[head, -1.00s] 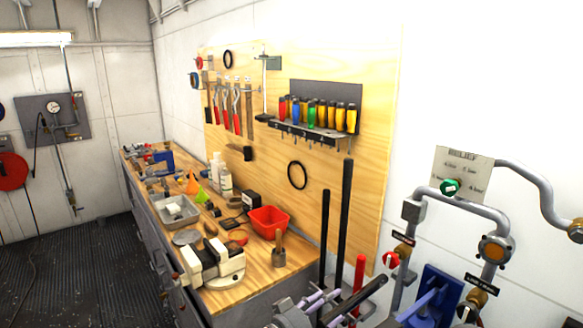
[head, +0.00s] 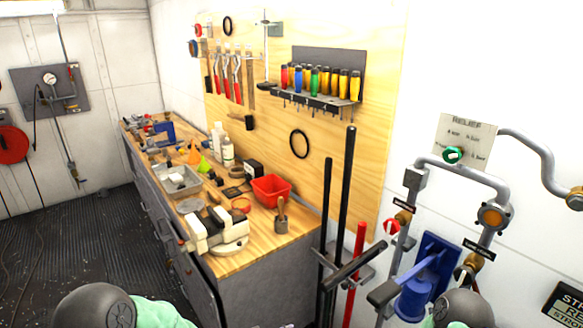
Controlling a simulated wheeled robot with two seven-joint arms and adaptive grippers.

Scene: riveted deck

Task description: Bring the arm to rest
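Neither of my grippers shows in the head view now. Parts of my own arms, rounded dark grey caps with pale green sections, show at the bottom edge, one at the left and one at the right. Whether my grippers are open or shut is hidden. Nothing held is in view.
A wooden-topped workbench (head: 262,249) with a vise (head: 215,232) and red bin (head: 271,190) runs along the wall. At right are a blue hand pump (head: 428,275), its dark lever (head: 354,262), pipes and a relief panel (head: 464,142). Dark floor (head: 90,235) at left looks clear.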

